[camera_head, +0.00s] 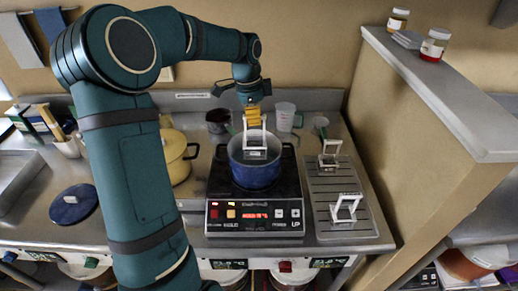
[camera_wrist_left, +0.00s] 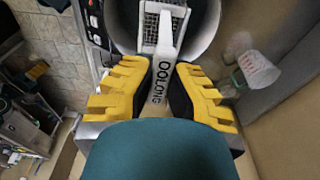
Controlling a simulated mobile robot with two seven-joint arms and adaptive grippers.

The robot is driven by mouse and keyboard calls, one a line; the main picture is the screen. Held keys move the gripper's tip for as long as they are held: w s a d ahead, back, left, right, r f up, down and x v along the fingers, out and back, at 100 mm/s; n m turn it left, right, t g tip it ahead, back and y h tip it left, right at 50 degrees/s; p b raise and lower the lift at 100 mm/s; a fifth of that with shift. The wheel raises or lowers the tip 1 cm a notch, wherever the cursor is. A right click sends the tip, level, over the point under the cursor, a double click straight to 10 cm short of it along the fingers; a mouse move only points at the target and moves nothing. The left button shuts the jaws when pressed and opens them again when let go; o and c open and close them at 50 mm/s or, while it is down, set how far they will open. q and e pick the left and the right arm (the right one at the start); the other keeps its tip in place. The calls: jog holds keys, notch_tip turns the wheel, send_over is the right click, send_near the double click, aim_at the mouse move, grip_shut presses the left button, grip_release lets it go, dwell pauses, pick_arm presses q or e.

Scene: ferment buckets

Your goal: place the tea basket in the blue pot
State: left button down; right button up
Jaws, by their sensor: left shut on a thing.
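My left gripper (camera_head: 253,117) has yellow fingers shut on the white handle of a tea basket (camera_head: 256,153). In the left wrist view the handle reads "OOLONG" (camera_wrist_left: 161,80) between the yellow fingers, and the mesh basket hangs beyond it. The blue pot (camera_head: 254,174) stands on the induction cooker. The held basket is upright over the pot's opening, and its lower part appears within the rim; whether it touches the bottom I cannot tell. Two other white tea baskets, one farther back (camera_head: 329,154) and one nearer (camera_head: 345,208), stand on the ribbed drain tray. My right gripper is not in view.
The induction cooker (camera_head: 255,215) has a lit display. A yellow pot (camera_head: 176,155) stands to its left and a blue lid (camera_head: 73,204) lies farther left. A measuring cup (camera_head: 285,116) and a dark mug (camera_head: 219,121) stand behind. A tan partition (camera_head: 420,150) rises on the right.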

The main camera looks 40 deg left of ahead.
aim_at(255, 141)
pick_arm(q)
notch_tip(255, 141, down, 3)
jog(key=shift+s+r, duration=0.1)
notch_tip(255, 141, down, 4)
jog(key=shift+f, duration=0.25)
jog(key=shift+f, duration=0.15)
jog(key=c, duration=1.1)
grip_release()
jog(key=shift+c, duration=0.2)
